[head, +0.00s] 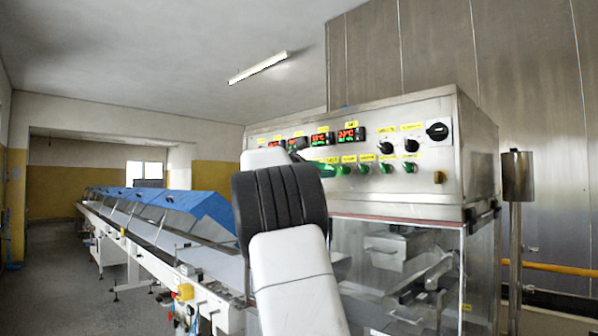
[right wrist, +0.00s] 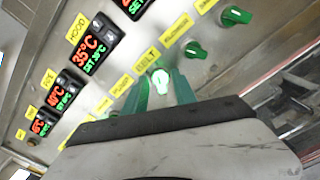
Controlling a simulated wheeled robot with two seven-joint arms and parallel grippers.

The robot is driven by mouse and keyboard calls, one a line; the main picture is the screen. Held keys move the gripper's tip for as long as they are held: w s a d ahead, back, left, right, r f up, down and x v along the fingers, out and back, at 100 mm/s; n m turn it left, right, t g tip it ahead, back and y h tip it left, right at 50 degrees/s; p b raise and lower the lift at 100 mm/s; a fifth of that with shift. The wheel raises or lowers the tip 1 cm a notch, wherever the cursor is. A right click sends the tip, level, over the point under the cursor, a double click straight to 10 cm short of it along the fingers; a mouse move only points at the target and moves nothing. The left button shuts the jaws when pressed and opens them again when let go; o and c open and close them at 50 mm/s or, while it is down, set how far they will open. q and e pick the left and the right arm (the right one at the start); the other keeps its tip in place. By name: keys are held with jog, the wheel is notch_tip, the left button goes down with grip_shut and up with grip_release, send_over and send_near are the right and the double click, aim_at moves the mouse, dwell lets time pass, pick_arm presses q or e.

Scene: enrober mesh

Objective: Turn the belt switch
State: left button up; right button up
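The belt switch (right wrist: 160,81) is a small green knob, lit bright, under a yellow label reading BELT in the right wrist view. My right gripper (right wrist: 161,88) has its green fingers on either side of the knob, with narrow gaps showing, so it looks open around it. Whether a finger touches the knob is hard to tell. In the head view my right gripper (head: 318,169) is up against the control panel (head: 432,150), and my arm and hand hide the belt switch there. My left gripper is not in view.
More green knobs (head: 386,168) sit in a row to the right of the gripper, below black dials (head: 386,147). Red and green displays (head: 350,134) are above. A conveyor with blue covers (head: 185,207) runs back at left. A steel post (head: 516,210) stands at right.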

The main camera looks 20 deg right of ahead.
jog(key=v, duration=0.8)
jog(key=shift+d, duration=0.1)
